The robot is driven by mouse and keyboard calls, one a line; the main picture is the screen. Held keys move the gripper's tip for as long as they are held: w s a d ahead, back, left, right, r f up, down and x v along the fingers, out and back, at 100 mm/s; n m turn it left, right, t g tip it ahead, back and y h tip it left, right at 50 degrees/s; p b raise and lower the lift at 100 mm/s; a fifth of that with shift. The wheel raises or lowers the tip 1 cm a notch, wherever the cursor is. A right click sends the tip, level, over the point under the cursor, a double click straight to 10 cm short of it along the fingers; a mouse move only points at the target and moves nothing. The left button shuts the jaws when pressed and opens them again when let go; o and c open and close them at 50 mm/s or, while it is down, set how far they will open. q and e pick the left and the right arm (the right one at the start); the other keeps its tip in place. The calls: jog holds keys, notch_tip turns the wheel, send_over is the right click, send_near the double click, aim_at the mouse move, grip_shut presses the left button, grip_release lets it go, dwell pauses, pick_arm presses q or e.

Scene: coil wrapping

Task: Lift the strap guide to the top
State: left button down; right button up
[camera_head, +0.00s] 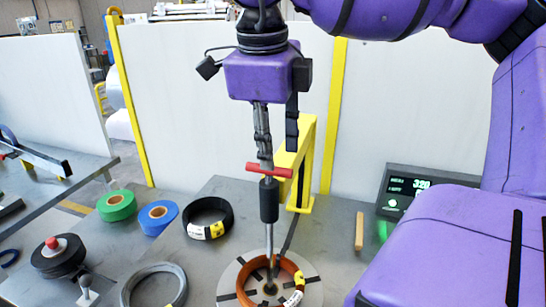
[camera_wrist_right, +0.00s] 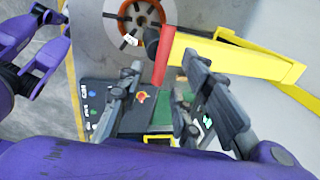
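The strap guide has a red crossbar (camera_head: 270,169) above a black grip (camera_head: 268,200). Its thin metal rod runs down into the copper-orange coil (camera_head: 292,271). The red crossbar also shows in the wrist view (camera_wrist_right: 164,55). My right gripper (camera_head: 279,154) points down just above the crossbar, its fingers apart. In the wrist view my right gripper (camera_wrist_right: 163,66) is open, with the crossbar at the gap between its fingertips; contact cannot be told. My left gripper (camera_wrist_right: 57,42) shows only at the upper left of the wrist view, its fingers apart and empty.
A yellow post (camera_head: 307,165) stands close behind and right of the guide. A black coil (camera_head: 208,218), blue roll (camera_head: 158,217), green roll (camera_head: 117,205) and grey coil (camera_head: 153,287) lie to the left. A display box (camera_head: 405,190) stands at right.

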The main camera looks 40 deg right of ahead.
jog(key=shift+w+d+f, duration=0.1)
jog(key=shift+d+f, duration=0.05)
jog(key=shift+f, duration=0.5)
jog(key=shift+w+d+f, duration=0.1)
jog(key=shift+f, duration=0.5)
jog(key=shift+d+f, duration=0.1)
jog(key=shift+f, duration=0.3)
jog(key=shift+c, duration=0.4)
jog(key=c, duration=0.6)
grip_shut()
pick_arm(q)
jog(key=shift+w+d+r, duration=0.4)
jog(key=shift+w, duration=0.25)
jog(key=shift+s, duration=0.1)
